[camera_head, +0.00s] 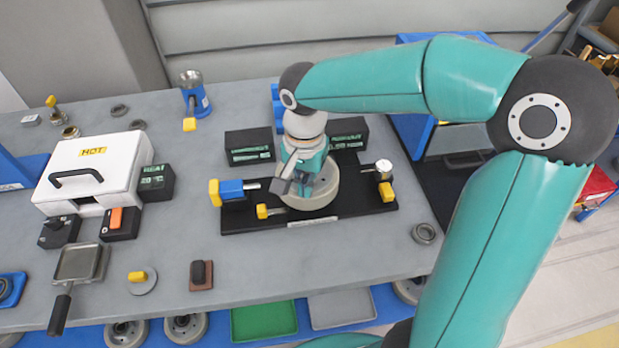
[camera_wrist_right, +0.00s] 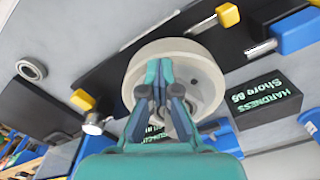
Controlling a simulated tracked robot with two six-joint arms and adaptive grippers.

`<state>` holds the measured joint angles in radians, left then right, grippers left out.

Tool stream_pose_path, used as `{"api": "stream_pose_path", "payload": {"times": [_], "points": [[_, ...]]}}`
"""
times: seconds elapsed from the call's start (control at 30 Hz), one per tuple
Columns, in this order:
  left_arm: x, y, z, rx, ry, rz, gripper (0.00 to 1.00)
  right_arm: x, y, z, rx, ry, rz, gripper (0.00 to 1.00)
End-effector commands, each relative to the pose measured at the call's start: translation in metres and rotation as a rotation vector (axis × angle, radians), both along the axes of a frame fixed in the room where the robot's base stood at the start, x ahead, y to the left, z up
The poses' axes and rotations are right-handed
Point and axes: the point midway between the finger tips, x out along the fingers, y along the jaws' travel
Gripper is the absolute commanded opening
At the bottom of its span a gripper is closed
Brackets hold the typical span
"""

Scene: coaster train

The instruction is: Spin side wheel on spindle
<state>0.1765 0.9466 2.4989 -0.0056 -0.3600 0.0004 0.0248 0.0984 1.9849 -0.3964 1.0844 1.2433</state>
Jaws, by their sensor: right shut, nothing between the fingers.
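A pale side wheel (camera_head: 325,196) lies flat on the spindle of a black fixture plate (camera_head: 352,214). My right gripper (camera_head: 292,181) is over the wheel, shut and empty, and covers part of it. In the right wrist view, the wheel (camera_wrist_right: 203,62) shows as a pale rim with a hollow inner face, and the shut fingers (camera_wrist_right: 160,92) overlap its middle. I cannot tell whether the fingertips touch the wheel. The spindle is hidden behind the gripper. My left gripper is not in view.
A blue block with a yellow knob (camera_head: 231,190) stands left of the wheel, and a round gauge (camera_head: 383,166) stands right. Black display boxes (camera_head: 249,147) stand behind. A white heater box (camera_head: 92,168) and a small pan (camera_head: 77,264) are at left.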

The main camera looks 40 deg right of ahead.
Motion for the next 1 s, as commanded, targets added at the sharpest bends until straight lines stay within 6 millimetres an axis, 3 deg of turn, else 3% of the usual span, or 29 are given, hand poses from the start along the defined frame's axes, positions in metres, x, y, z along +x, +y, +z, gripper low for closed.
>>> {"api": "stream_pose_path", "payload": {"times": [0.3, 1.0], "points": [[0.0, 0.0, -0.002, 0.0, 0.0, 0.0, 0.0, -0.014, -0.02, 0.0, -0.001, 0.003, -0.002, 0.0], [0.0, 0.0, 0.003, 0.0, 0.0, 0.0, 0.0, -0.008, -0.065, 0.001, -0.001, 0.002, -0.003, 0.0]]}}
